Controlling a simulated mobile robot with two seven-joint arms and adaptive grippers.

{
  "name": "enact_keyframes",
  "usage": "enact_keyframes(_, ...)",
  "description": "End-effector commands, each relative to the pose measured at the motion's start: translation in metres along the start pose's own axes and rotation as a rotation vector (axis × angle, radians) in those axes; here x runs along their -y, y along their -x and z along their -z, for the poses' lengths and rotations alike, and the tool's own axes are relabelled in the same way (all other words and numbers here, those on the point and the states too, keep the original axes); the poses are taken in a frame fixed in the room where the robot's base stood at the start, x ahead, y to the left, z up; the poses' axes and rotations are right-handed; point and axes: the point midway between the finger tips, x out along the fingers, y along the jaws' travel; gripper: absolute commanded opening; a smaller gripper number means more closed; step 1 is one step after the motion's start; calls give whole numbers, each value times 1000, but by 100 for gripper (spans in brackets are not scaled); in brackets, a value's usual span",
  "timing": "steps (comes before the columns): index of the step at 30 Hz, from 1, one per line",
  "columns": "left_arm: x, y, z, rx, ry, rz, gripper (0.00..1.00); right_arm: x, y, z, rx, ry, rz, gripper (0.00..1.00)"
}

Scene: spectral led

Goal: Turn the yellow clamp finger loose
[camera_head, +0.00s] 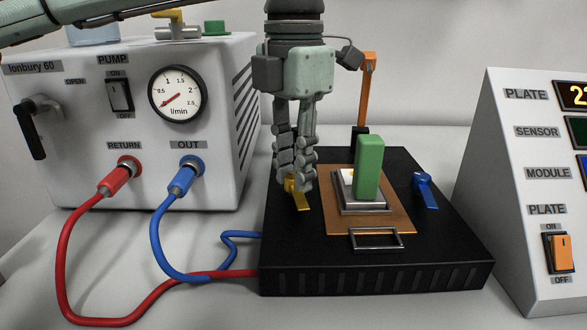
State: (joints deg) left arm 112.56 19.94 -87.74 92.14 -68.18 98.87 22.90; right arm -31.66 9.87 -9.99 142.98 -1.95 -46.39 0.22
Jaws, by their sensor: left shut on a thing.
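The yellow clamp finger (299,198) is at the left of the black plate block (300,247), beside the copper-coloured board. My left gripper (295,185) points straight down over it, and its fingers are shut on the clamp finger. The fingertips hide part of the yellow piece. A blue clamp finger (426,189) lies on the right side of the block. A green block (369,168) stands upright on the module on the copper-coloured board (338,218). My right gripper is not in the view.
A pump unit (50,180) with a gauge (178,94) stands at the left. A red hose (64,265) and a blue hose (160,250) loop over the table to the block. An orange lever (366,95) rises behind the block. A control panel (520,190) stands at the right.

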Motion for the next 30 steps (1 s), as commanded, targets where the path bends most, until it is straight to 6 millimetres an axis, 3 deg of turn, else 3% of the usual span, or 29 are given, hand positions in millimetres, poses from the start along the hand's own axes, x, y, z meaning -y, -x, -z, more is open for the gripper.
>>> enact_keyframes(15,0,1,-1,6,21,-1,0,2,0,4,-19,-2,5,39)
enact_keyframes(16,0,1,-1,6,21,-1,24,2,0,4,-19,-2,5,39)
enact_keyframes(20,0,1,-1,4,20,-1,40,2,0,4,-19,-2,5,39)
enact_keyframes(30,0,2,0,2,19,-1,43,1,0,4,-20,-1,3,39)
